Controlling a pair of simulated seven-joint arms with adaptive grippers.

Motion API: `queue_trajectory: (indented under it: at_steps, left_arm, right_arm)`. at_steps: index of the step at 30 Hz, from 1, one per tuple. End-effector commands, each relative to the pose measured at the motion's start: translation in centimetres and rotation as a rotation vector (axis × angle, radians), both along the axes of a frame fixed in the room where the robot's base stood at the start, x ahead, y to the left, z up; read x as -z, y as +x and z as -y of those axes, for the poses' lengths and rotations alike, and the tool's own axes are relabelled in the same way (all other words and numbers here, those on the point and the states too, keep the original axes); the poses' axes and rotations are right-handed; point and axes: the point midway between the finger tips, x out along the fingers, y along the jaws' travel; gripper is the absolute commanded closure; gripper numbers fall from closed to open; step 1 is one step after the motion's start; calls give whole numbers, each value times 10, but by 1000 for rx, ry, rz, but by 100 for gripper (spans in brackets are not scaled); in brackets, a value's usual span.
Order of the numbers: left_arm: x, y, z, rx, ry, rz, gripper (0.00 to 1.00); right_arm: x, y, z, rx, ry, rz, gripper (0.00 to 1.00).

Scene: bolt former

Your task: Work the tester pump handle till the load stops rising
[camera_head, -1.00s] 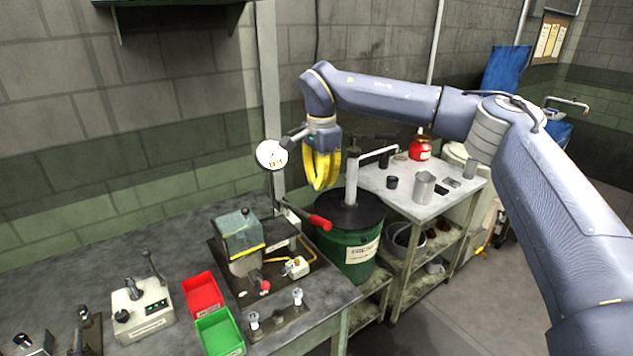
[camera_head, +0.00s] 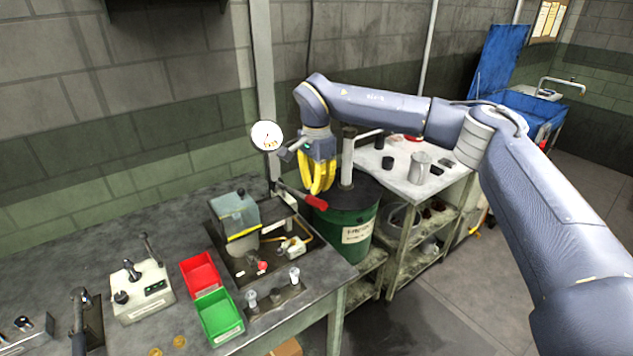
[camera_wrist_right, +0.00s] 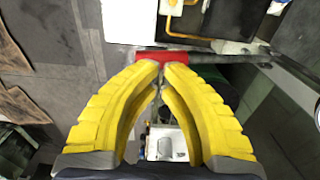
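The tester pump handle is a grey bar with a red grip (camera_head: 316,202), sticking out to the right over the bench edge beside the green drum. The tester body (camera_head: 236,217) has a teal see-through guard. Its white dial gauge (camera_head: 266,136) stands above on a post; the reading is too small to tell. My right gripper (camera_head: 317,191) points down just above the red grip, its yellow fingers shut tip to tip. In the right wrist view the tips (camera_wrist_right: 163,66) meet at the red grip (camera_wrist_right: 150,56), not visibly around it; contact is unclear. My left gripper is out of view.
A red bin (camera_head: 200,273) and a green bin (camera_head: 219,316) sit left of the tester, by a control box (camera_head: 143,292). A cart (camera_head: 436,184) with cans is further right.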

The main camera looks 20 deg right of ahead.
Motion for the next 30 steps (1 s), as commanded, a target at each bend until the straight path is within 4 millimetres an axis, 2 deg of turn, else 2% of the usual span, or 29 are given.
queue_trajectory:
  at_steps: [8, 30]
  left_arm:
    - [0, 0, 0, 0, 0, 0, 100]
    - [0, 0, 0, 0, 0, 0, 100]
  right_arm:
    - [2, 0, 0, 0, 0, -1, 100]
    - [39, 0, 0, 1, 0, -2, 100]
